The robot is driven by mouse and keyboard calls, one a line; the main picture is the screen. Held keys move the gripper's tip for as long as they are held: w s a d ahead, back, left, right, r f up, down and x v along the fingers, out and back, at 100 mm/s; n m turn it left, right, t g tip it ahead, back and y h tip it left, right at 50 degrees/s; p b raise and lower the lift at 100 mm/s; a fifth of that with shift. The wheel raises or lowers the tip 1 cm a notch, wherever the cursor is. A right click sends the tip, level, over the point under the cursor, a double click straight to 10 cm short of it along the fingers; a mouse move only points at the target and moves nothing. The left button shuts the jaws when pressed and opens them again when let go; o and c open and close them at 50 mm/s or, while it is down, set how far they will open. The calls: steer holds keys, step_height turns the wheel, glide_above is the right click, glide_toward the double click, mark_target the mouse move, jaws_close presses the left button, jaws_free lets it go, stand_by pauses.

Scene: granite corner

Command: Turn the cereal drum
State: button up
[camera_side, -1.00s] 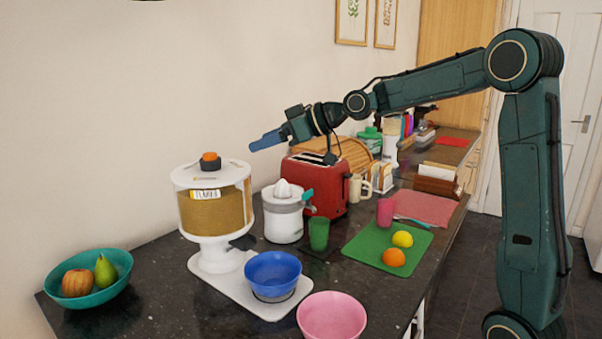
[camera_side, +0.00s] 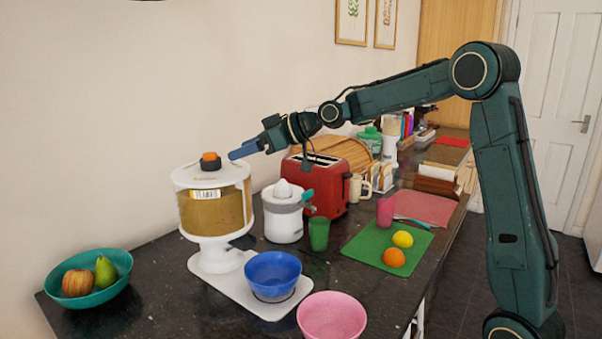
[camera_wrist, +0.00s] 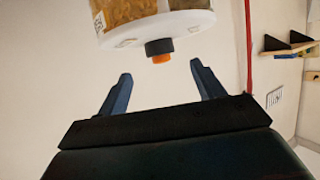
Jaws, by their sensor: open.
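The cereal drum (camera_side: 215,207) is a clear container of golden cereal with a white lid, standing upright on a white pedestal and base plate. An orange and black knob (camera_side: 210,161) sits on top of its lid. A blue bowl (camera_side: 273,276) stands on the base plate in front. My gripper (camera_side: 236,154) is open and empty, just to the right of the knob and about level with it, apart from it. In the wrist view the drum (camera_wrist: 150,25) appears upside down, and its knob (camera_wrist: 159,52) lies ahead of and between the two open blue fingers (camera_wrist: 158,86).
A white juicer (camera_side: 284,215) and a red toaster (camera_side: 322,185) stand to the right, below my arm. A teal fruit bowl (camera_side: 90,278) is at left and a pink bowl (camera_side: 331,316) in front. The wall is close behind; the air above the drum is free.

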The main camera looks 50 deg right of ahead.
mark_target(217, 158)
steer(key=x, duration=0.8)
steer(key=shift+w+a+f, duration=0.1)
steer(key=shift+w+a, duration=0.05)
steer(key=shift+w, duration=0.05)
steer(key=c, duration=1.4)
steer(key=shift+o, duration=0.2)
steer(key=shift+n+y, duration=0.5)
steer(key=shift+y, duration=0.1)
steer(key=shift+w+d+n+g+y, duration=0.1)
steer(key=shift+d+n+g+y, duration=0.15)
steer(key=shift+n+g+y, duration=0.85)
steer(key=shift+n+g, duration=0.1)
steer(key=shift+w+d+n+g+y, duration=0.1)
steer(key=shift+w+n+g+y, duration=0.05)
steer(key=shift+n+g+y, duration=1.1)
steer(key=shift+n, duration=0.25)
